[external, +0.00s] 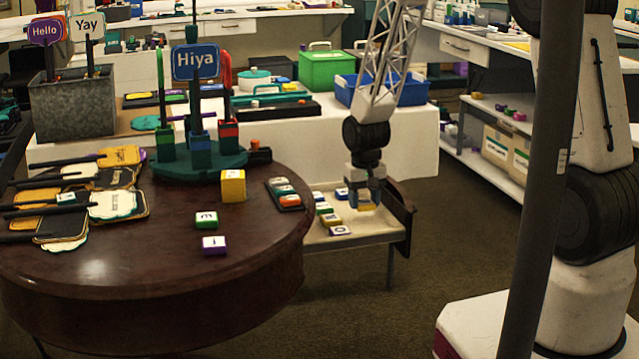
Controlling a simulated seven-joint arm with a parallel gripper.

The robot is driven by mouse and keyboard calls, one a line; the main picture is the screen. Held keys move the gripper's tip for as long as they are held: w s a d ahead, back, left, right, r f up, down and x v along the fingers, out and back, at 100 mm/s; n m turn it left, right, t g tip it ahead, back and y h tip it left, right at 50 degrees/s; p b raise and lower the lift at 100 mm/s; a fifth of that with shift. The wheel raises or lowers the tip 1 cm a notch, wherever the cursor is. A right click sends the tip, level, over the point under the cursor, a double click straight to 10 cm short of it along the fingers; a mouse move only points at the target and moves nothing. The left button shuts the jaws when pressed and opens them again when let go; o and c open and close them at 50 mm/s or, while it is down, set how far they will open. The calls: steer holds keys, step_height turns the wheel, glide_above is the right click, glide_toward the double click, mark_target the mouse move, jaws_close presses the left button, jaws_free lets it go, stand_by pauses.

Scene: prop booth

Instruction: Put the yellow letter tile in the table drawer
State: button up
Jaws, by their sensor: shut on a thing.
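The table drawer (375,229) stands open at the right side of the round dark table. Several letter tiles lie in its left part, among them one with a yellow side (331,219). My gripper (366,198) points down over the middle of the drawer. It is shut on a small yellow tile (367,206), seen just below the fingers. The fingers hide most of this tile, so its letter cannot be read. I cannot tell whether it touches the drawer floor.
A green-sided tile (206,220), a purple-sided tile (214,246), a larger yellow block (233,186) and a small dark tray of tiles (289,201) are on the round table (150,280). Word signs stand at its back. The drawer's right part is clear. A dark pole crosses the right foreground.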

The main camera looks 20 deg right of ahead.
mark_target(364, 202)
steer(key=shift+f, duration=1.45)
steer(key=shift+f, duration=0.1)
steer(key=o, duration=0.9)
steer(key=shift+r, duration=6.15)
